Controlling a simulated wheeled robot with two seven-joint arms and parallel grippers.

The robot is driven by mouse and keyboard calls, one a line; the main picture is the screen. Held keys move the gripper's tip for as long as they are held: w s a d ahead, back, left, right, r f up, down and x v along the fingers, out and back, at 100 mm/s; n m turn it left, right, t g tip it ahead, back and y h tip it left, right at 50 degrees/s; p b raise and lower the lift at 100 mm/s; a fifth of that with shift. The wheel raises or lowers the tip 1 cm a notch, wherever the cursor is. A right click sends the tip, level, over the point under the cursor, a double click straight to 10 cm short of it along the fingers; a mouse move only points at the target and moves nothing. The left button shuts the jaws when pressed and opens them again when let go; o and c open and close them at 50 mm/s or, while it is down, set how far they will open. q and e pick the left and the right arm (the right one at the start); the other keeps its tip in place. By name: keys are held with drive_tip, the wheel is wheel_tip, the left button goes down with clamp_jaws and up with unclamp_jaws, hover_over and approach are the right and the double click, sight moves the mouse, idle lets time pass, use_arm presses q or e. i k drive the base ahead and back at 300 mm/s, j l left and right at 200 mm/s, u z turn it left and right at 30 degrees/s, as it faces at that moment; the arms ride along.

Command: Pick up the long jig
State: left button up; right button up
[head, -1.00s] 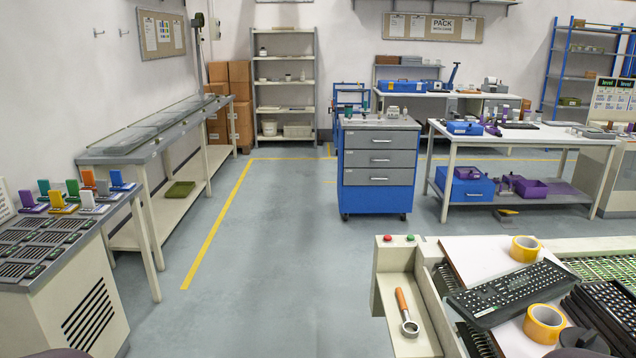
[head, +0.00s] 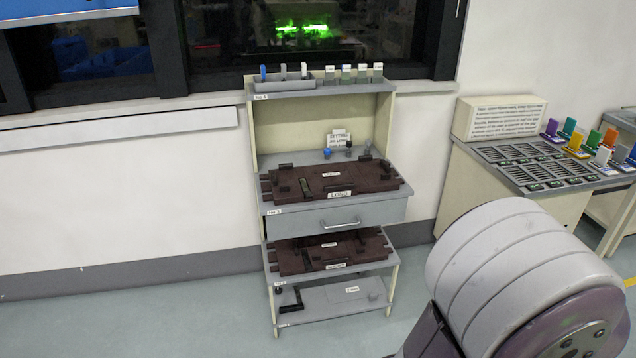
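A dark brown jig (head: 351,179) lies flat on the upper shelf of a cream and grey rack, above a drawer. A second brown jig (head: 327,256) lies on the shelf below, partly hidden under the shelf above. Neither of my grippers is in view; only a thick part of my own arm shows at the lower right, apart from the rack.
The rack (head: 251,130) stands against the wall under a dark window. Its top holds small upright tools (head: 345,74). A console (head: 545,170) with coloured tags is at the right. The floor (head: 170,315) left of the rack is clear.

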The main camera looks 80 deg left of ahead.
sight(367, 174)
drive_tip(key=u, duration=0.5)
drive_tip(key=k+u, duration=0.1)
drive_tip(key=u, duration=0.9)
drive_tip(key=j+u, duration=0.1)
drive_tip(key=u, duration=0.9)
drive_tip(key=i+j, duration=0.35)
drive_tip(key=i, duration=0.15)
drive_tip(key=i+j, duration=0.3)
drive_tip(key=i, duration=0.25)
drive_tip(key=i+j, duration=0.35)
drive_tip(key=i, duration=0.15)
drive_tip(key=i+j, duration=0.3)
drive_tip(key=i, duration=0.25)
drive_tip(key=i+j, duration=0.35)
drive_tip(key=i, duration=0.15)
